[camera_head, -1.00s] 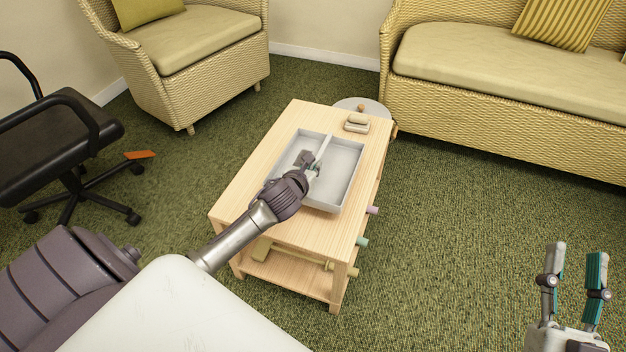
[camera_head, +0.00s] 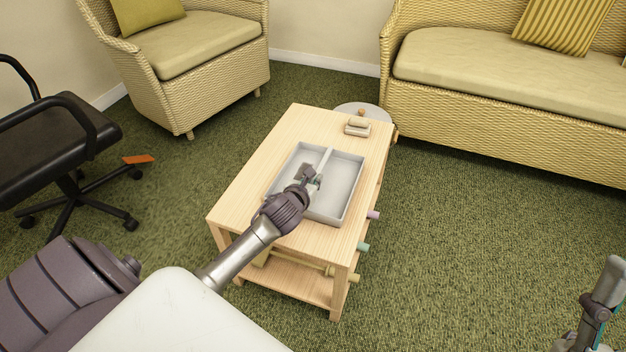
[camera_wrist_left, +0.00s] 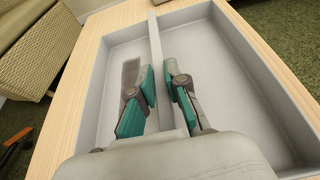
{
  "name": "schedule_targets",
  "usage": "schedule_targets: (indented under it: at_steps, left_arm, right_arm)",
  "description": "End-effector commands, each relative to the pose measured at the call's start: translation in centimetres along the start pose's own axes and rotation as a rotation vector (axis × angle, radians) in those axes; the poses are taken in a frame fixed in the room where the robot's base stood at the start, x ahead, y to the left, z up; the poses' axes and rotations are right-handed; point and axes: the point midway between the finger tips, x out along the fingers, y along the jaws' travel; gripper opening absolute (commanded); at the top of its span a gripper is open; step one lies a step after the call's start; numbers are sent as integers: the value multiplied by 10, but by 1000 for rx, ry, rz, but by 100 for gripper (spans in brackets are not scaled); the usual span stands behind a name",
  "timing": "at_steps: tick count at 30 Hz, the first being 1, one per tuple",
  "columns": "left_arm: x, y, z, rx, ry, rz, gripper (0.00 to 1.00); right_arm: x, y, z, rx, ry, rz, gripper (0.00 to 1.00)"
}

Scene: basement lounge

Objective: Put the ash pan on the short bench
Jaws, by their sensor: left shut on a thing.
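The ash pan (camera_head: 345,182) looks like a light grey, shallow rectangular tray with a divider along its middle. It is over the top of the pale wooden short bench (camera_head: 256,178); I cannot tell whether it rests there or is slightly raised. My left gripper (camera_head: 311,176) reaches into the pan and is shut on its divider. In the left wrist view the fingers (camera_wrist_left: 160,72) stand on either side of the divider, with the pan floor (camera_wrist_left: 215,60) below. My right gripper (camera_head: 598,300) is partly cut off at the right edge, away from the bench.
A small pale block-like object (camera_head: 357,126) lies at the bench's far end. A round grey top (camera_head: 362,108) stands behind it. Coloured pegs stick out along the bench's right side. A wicker armchair (camera_head: 205,80), sofa (camera_head: 490,125) and black chair (camera_head: 50,135) surround open carpet.

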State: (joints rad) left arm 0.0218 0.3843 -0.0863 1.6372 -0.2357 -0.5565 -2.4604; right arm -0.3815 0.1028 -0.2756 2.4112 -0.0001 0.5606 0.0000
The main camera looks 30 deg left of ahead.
Motion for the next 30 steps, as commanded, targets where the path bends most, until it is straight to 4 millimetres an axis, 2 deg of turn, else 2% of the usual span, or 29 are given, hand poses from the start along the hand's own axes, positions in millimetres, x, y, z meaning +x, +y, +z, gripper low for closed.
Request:
schedule_targets:
  at_steps: [1, 2, 6, 18, 25, 30]
  left_arm:
    - [1, 0, 0, 2, -2, 0, 0]
    - [1, 0, -2, 1, 0, 0, 17]
    - [1, 0, -1, 0, 0, 0, 39]
    - [-3, 0, 1, 0, 1, 0, 39]
    - [-27, 0, 2, 2, 3, 0, 39]
    - [-51, 0, 2, 2, 2, 0, 39]
  right_arm:
    - [0, 0, -1, 0, 5, 0, 40]
    - [0, 0, -1, 0, 7, 0, 40]
    - [0, 0, -1, 0, 6, 0, 40]
    - [2, 0, 2, 0, -16, 0, 40]
    - [0, 6, 41, -14, -251, 9, 40]
    - [-11, 10, 75, -24, -473, 18, 40]
